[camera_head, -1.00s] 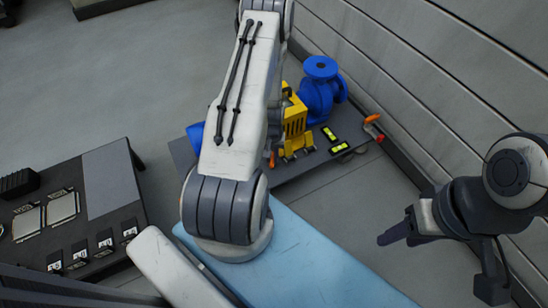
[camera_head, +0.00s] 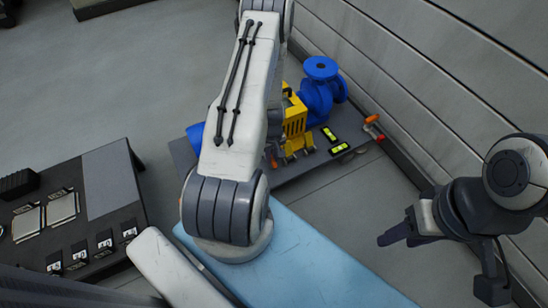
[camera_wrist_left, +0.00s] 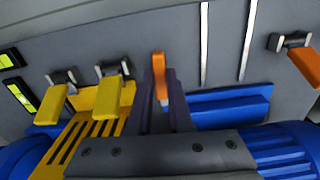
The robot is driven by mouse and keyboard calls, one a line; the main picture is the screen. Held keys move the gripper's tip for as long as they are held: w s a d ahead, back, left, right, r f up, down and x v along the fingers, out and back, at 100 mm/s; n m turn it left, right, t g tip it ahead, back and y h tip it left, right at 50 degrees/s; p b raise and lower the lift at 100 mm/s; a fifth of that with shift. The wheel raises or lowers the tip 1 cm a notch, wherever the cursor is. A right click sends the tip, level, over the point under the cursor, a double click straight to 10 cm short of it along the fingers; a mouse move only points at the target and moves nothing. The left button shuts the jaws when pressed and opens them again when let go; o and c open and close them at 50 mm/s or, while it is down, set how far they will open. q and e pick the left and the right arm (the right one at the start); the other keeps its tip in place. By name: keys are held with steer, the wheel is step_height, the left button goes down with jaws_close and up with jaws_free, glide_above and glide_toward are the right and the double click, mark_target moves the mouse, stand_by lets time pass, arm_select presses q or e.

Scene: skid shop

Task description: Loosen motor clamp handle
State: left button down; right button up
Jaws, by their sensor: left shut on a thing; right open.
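In the left wrist view an orange clamp handle (camera_wrist_left: 160,66) stands between the fingers of my left gripper (camera_wrist_left: 160,85), which is shut on it. A second orange handle (camera_wrist_left: 304,65) on a grey bracket lies at the right, apart from the gripper. The blue motor (camera_head: 194,135) is mostly hidden behind my left arm in the head view, and that gripper is hidden there too. My right gripper (camera_head: 393,237) is open and empty at the right, away from the skid.
A yellow slotted guard (camera_head: 294,118) and a blue pump (camera_head: 317,95) stand on the dark skid plate (camera_head: 300,168). Yellow clamp handles (camera_wrist_left: 50,105) sit beside the guard. A panelled wall (camera_head: 440,80) runs behind. A dark table (camera_head: 110,185) is at the left.

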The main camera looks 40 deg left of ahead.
arm_select(q)
steer(key=c, duration=0.6)
jaws_free()
steer(key=shift+c, duration=0.2)
step_height(320, 180, up, 7)
steer(key=p, duration=0.7)
steer(key=shift+r, duration=0.1)
